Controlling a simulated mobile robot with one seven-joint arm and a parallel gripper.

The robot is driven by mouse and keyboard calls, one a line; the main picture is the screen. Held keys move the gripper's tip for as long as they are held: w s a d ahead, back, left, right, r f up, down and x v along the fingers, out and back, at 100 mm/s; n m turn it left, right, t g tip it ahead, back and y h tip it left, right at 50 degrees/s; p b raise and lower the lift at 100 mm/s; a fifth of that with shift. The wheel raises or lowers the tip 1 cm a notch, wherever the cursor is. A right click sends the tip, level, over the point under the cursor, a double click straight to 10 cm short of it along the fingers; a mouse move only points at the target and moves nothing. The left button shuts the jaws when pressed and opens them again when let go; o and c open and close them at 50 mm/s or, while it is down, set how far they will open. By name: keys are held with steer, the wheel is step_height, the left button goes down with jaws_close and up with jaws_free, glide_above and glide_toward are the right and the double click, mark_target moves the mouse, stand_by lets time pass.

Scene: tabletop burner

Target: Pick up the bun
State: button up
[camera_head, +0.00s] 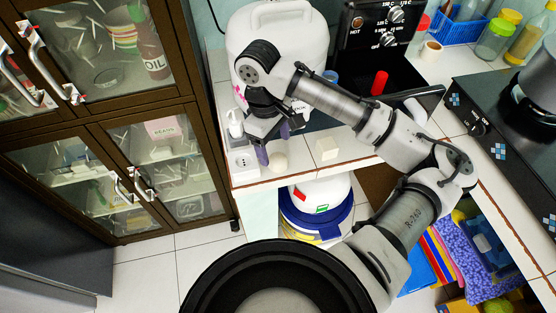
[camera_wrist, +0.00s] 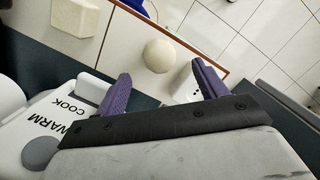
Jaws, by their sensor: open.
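A small round, cream-white object that looks like the bun (camera_head: 278,161) rests near the front edge of the tiled counter. In the wrist view the bun (camera_wrist: 159,56) appears just beyond the gap between my two purple fingers. My gripper (camera_head: 274,146) is over the counter's left corner, beside the bun in the head view. In the wrist view my gripper (camera_wrist: 161,72) is open, with one finger on each side of the gap and nothing between them. The exact height of the fingers above the counter is unclear.
A pale block (camera_head: 326,148) sits right of the bun. A white socket box (camera_head: 241,163) and small white bottle (camera_head: 234,122) stand left. A large white cooker (camera_head: 268,40) is behind my gripper. A red cylinder (camera_head: 379,83) stands farther right. The counter's front edge (camera_head: 300,176) is close.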

mark_target(278, 157)
steer(key=shift+s+d+f+p, duration=0.1)
steer(key=shift+d+f+p, duration=0.1)
steer(key=shift+f, duration=0.7)
steer(key=shift+s+d+f+p, duration=0.1)
steer(key=shift+f+p, duration=0.1)
steer(key=shift+f, duration=0.65)
steer(key=shift+s+d+f+p, duration=0.1)
steer(key=shift+d+f+p, duration=0.1)
steer(key=shift+f, duration=0.7)
steer(key=shift+c, duration=0.4)
steer(key=c, duration=1.2)
steer(key=shift+o, duration=0.2)
step_height(278, 157, up, 20)
steer(key=shift+b, duration=0.4)
